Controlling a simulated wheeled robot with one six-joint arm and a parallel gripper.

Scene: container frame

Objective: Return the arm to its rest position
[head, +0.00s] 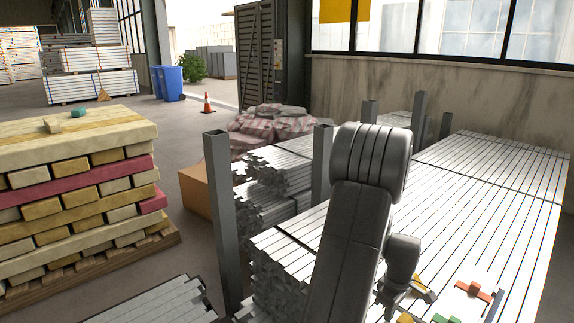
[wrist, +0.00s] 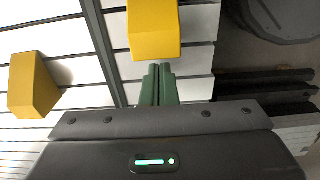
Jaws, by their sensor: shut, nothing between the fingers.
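My arm (head: 345,240) rises dark grey through the middle of the head view, bent at the elbow, with its wrist hanging low over a stack of pale metal bars (head: 500,185). In the wrist view my gripper (wrist: 157,72) shows two green fingers pressed together with nothing between them. A yellow block (wrist: 153,30) lies just beyond the fingertips, and another yellow block (wrist: 32,85) lies to the left. Both are over the pale bars. In the head view the fingertips are hard to make out among small coloured pieces near the bottom edge.
Grey upright posts (head: 222,215) stand around the bars. A small red-orange piece (head: 473,289) lies on the bars right of my wrist. A pallet of stacked beams (head: 75,190) stands at left. An orange cone (head: 207,103) stands on open floor farther back.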

